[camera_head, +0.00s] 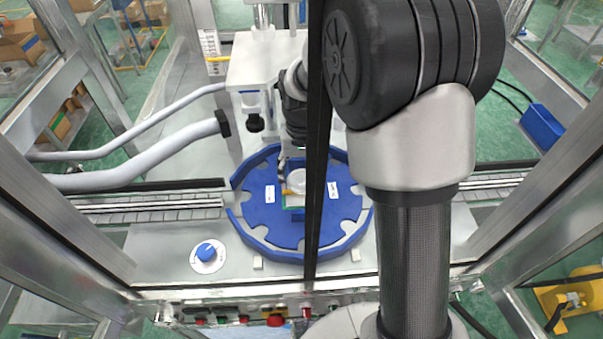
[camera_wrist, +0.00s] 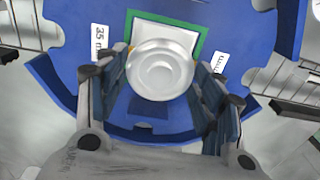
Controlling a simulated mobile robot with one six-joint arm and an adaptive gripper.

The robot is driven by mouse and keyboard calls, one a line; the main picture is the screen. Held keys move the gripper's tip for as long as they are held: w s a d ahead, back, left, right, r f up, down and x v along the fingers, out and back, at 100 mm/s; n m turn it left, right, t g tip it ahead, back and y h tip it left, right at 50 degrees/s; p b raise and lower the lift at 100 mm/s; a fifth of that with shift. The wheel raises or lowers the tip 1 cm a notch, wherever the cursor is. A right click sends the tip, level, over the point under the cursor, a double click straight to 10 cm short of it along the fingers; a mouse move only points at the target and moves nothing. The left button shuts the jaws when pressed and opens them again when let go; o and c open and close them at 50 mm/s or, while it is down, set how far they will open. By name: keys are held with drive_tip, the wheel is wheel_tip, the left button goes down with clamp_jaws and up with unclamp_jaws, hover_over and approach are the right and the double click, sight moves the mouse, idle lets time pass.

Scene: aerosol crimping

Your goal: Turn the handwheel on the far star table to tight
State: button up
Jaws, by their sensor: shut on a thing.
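The blue star table (camera_head: 260,215) with notches in its rim lies flat on the machine deck. A round pale piece with a ringed top, which looks like the handwheel (camera_head: 299,181), stands near its middle; it also shows in the wrist view (camera_wrist: 162,68). Under it is a white plate with a green border (camera_wrist: 207,30). My gripper (camera_wrist: 163,75) is shut on the round piece, with one finger at each side. In the head view my gripper is partly hidden by a dark upright bar. I cannot read how tight the handwheel is.
A white machine head (camera_head: 262,62) with a black knob (camera_head: 255,122) stands behind the table. Conveyors (camera_head: 150,205) run to both sides. A blue dial (camera_head: 205,252) is at the front left. Metal frame posts and a dark upright bar (camera_head: 316,130) stand close around my arm.

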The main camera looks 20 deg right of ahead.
sight(302, 179)
drive_tip(key=o, duration=1)
drive_tip(key=shift+o, duration=0.2)
drive_tip(key=shift+r, duration=3.75)
